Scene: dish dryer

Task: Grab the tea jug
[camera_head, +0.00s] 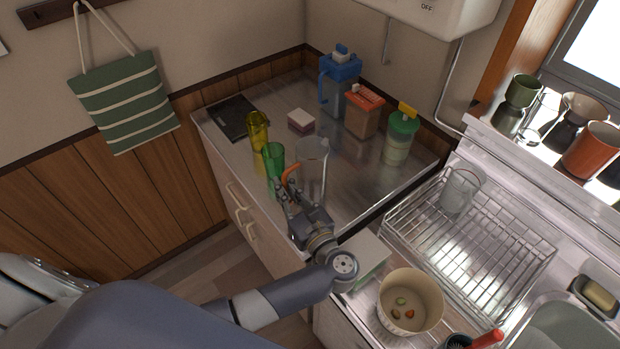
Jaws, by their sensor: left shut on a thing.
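A clear jug (313,162) with an orange handle stands on the metal counter top (365,190), near its front edge. My left gripper (284,190) is at the handle side of this jug, low beside the orange handle, and is shut on it. The fingers and the lower handle overlap, so the exact contact is hard to see. Another jug (338,95), with a blue lid and blue handle, stands upright at the back of the counter. My right gripper is not in view.
A green glass (273,160) and a yellow glass (257,131) stand close left of the clear jug. A wire dish rack (470,245) and a bowl (410,288) are at right.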

